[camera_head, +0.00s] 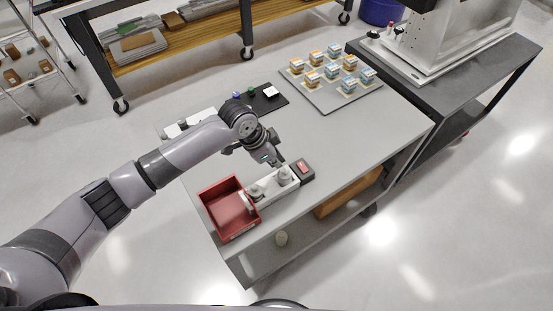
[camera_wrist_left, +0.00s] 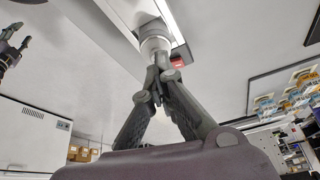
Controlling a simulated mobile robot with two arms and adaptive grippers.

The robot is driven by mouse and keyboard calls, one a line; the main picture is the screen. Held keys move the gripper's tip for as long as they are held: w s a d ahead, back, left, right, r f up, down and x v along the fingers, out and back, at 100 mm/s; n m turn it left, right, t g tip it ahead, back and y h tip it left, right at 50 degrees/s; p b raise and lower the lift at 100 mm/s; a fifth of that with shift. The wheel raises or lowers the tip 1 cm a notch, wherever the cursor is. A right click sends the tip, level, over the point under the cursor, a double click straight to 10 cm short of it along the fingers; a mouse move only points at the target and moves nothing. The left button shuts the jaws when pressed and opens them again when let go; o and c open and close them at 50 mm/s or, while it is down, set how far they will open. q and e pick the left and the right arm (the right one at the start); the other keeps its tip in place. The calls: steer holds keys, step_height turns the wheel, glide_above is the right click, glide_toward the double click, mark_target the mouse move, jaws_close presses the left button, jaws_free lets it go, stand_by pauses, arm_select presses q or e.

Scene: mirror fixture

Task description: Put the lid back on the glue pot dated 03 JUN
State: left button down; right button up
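The white fixture (camera_head: 262,191) stands on the grey table and holds small pale pots. The rear pot (camera_head: 284,174) is close below my left gripper (camera_head: 277,161). In the left wrist view the left fingertips (camera_wrist_left: 161,68) are close together at a pale round pot or lid (camera_wrist_left: 155,43). I cannot tell whether they grip a knob there. No date label is readable, so I cannot tell which pot is 03 JUN. A dark jointed part at that view's left edge looks like my right gripper (camera_wrist_left: 14,43), fingers apart and empty.
A red bin (camera_head: 213,190) adjoins the fixture's front end, and a black device with a red face (camera_head: 302,169) its rear end. A dark mat (camera_head: 272,104) with small items and a grey tray (camera_head: 325,105) of several small boxes lie farther back. The table's right part is clear.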

arm_select(q)
steer(key=c, duration=2.3)
jaws_free()
steer(key=o, duration=0.4)
steer(key=shift+o, duration=0.3)
steer(key=o, duration=0.4)
steer(key=shift+o, duration=0.2)
steer(key=shift+r, duration=0.15)
step_height(320, 180, up, 7)
steer(key=p, duration=0.7)
steer(key=shift+c, duration=0.3)
